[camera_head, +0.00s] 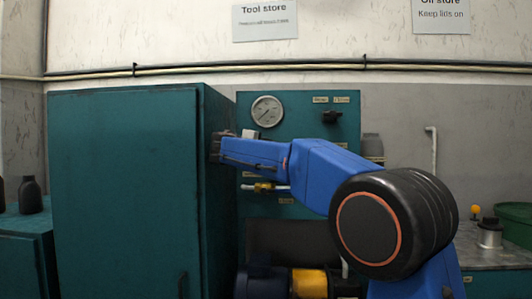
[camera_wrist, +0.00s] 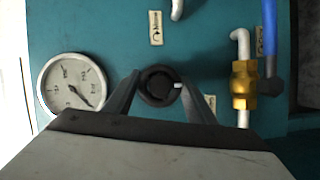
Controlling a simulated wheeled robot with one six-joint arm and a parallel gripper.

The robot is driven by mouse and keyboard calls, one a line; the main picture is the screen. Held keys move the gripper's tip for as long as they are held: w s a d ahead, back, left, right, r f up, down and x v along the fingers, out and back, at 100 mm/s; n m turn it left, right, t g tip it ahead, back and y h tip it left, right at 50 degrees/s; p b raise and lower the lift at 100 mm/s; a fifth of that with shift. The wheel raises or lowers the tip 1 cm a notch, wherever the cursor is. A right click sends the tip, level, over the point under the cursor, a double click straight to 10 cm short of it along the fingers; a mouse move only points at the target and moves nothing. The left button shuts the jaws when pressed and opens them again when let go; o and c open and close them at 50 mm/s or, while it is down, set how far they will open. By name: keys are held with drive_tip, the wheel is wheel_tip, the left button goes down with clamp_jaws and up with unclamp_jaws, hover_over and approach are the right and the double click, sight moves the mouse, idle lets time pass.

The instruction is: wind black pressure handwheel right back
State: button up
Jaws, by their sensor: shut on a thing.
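The black pressure handwheel (camera_wrist: 157,84) shows in the wrist view as a small round black knob with a pale mark on its right side, on the teal panel (camera_wrist: 90,30). My gripper (camera_wrist: 158,87) has a finger on each side of it and is shut on it. In the head view my gripper (camera_head: 217,146) is in front of the panel by the cabinet's right side, and I cannot make out the handwheel there. A round white pressure gauge (camera_wrist: 72,84) is left of the handwheel in the wrist view. It also shows in the head view (camera_head: 267,111).
A tall teal cabinet (camera_head: 125,190) stands close on the left. A brass valve fitting (camera_wrist: 243,84) sits right of the handwheel in the wrist view. A black knob (camera_head: 332,117) is on the panel's upper right. A bench with a metal can (camera_head: 489,234) is at the right.

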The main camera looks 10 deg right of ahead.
drive_tip(key=o, duration=1)
drive_tip(key=shift+o, duration=0.2)
drive_tip(key=v, duration=1.7)
drive_tip(key=shift+a, duration=0.2)
drive_tip(key=shift+s, duration=0.15)
drive_tip(key=s+d+f+m+g+y, duration=0.2)
drive_tip(key=s+d+f+g+y, duration=0.3)
drive_tip(key=s+d+f, duration=1.5)
drive_tip(key=s+a+f+m+g+y, duration=0.1)
drive_tip(key=s+f+m+g+y, duration=0.2)
drive_tip(key=s+f, duration=2)
wheel_tip(320, 180, down, 3)
drive_tip(key=m+y, duration=0.3)
drive_tip(key=shift+a+r, duration=0.2)
drive_tip(key=shift+a, duration=0.1)
